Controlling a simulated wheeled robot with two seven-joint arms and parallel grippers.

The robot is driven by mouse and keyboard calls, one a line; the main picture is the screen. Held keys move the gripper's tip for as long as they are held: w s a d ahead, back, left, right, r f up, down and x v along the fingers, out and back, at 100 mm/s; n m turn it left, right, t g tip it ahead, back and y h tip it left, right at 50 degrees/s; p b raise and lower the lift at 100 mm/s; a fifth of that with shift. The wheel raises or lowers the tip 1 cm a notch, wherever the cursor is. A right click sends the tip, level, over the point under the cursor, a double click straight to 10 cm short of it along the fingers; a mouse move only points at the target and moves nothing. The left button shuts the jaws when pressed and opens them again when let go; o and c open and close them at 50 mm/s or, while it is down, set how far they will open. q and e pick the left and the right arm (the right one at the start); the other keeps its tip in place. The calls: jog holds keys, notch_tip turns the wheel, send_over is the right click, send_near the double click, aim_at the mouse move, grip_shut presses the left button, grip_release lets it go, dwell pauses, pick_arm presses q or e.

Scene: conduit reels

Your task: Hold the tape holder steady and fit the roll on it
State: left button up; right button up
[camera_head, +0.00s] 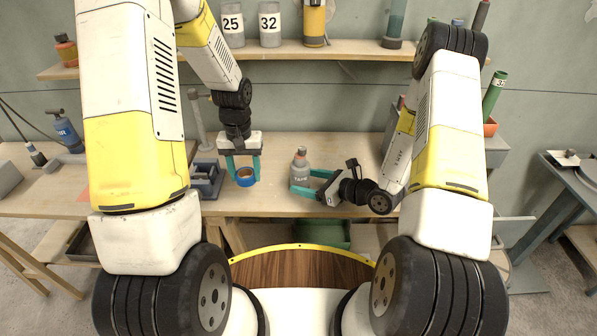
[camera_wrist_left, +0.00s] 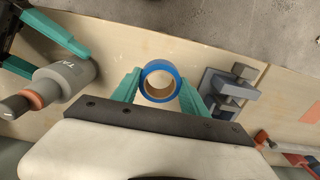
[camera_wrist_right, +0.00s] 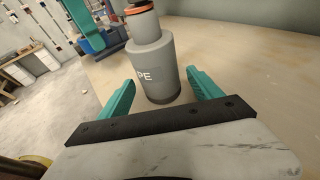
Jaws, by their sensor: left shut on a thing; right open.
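The tape holder (camera_head: 300,175) is a grey upright cylinder marked TAPE, with a narrower neck and an orange ring near its top. It stands on the workbench and also shows in the right wrist view (camera_wrist_right: 152,62) and in the left wrist view (camera_wrist_left: 66,76). My right gripper (camera_head: 304,182) is open, its fingers on either side of the holder's body; contact is not clear. The roll (camera_head: 245,184) is a blue ring with a tan core. My left gripper (camera_wrist_left: 160,88) is shut on the roll (camera_wrist_left: 161,66) and holds it left of the holder, apart from it.
A blue-grey fixture (camera_head: 206,180) stands on the bench just left of my left gripper. A shelf (camera_head: 280,50) with grey containers marked 25 and 32 runs along the wall behind. The workbench (camera_head: 272,205) is clear between the roll and the holder.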

jog(key=shift+x, duration=0.85)
jog(key=c, duration=0.9)
jog(key=shift+c, duration=0.2)
pick_arm(q)
jog(key=w+d+r, duration=0.1)
jog(key=d+r, duration=0.3)
jog(key=d, duration=0.1)
jog(key=w+d+r, duration=0.1)
jog(key=d+r, duration=0.4)
jog(key=w+d+r, duration=0.2)
jog(key=d+r, duration=0.2)
jog(key=d, duration=0.1)
jog(key=shift+d+r, duration=0.15)
jog(key=shift+d, duration=0.1)
